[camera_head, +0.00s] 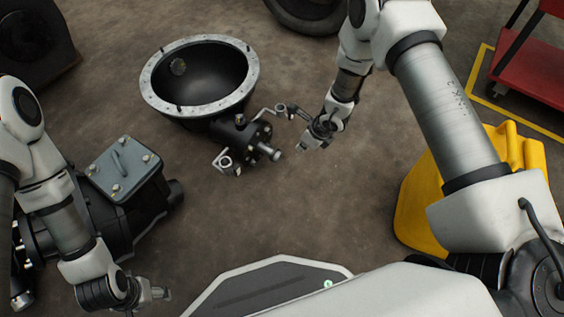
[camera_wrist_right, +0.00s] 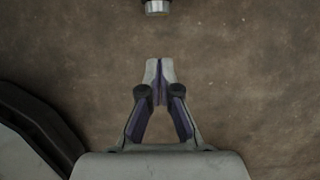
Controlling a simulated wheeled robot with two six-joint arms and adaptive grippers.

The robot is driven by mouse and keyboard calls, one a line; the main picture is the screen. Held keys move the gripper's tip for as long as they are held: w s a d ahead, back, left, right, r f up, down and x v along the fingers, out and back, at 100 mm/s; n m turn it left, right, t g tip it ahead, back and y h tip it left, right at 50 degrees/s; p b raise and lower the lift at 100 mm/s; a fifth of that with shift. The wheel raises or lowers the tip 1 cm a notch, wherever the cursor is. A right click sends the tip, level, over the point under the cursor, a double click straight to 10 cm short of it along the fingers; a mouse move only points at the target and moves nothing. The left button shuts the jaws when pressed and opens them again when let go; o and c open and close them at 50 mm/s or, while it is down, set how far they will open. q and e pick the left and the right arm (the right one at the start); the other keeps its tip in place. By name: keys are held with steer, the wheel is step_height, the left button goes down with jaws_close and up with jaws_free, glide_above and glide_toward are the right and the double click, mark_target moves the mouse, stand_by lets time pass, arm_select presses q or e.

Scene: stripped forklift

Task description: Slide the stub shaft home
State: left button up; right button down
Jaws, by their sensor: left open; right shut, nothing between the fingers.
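The stub shaft (camera_head: 272,153) is a short silver cylinder sticking out of the bolted face of a black housing (camera_head: 240,133), pointing right and toward me. How deep it sits in the housing cannot be told. My right gripper (camera_head: 302,149) is shut and empty, a little to the right of the shaft's end, with a gap between. In the right wrist view its fingertips (camera_wrist_right: 160,64) meet, and a silver cylinder end (camera_wrist_right: 157,8), likely the shaft, shows ahead at the top edge. My left gripper (camera_head: 163,293) is open and empty at the lower left, far from the shaft.
A black bell-shaped bowl with a pale bolted flange (camera_head: 150,88) joins the housing. Metal links (camera_head: 226,162) stick out beside the shaft. A black gearbox with a grey cover (camera_head: 122,168) stands at left. A yellow part (camera_head: 418,207) lies at right. Floor between is clear.

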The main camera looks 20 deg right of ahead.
mark_target(279, 153)
steer(key=w+a+f+b, duration=0.1)
steer(key=f+b, duration=0.1)
steer(key=f, duration=0.1)
steer(key=w+a+f+b, duration=0.1)
steer(key=w+f+b, duration=0.1)
steer(key=f, duration=0.1)
steer(key=w+a+f+b, duration=0.2)
steer(key=f, duration=0.1)
steer(key=shift+w+a, duration=0.1)
steer(key=shift+w, duration=0.1)
steer(key=shift+w+a, duration=0.25)
steer(key=shift+w, duration=0.05)
arm_select(q)
step_height(279, 153, down, 6)
steer(key=shift+w, duration=0.15)
arm_select(e)
steer(key=shift+r, duration=0.1)
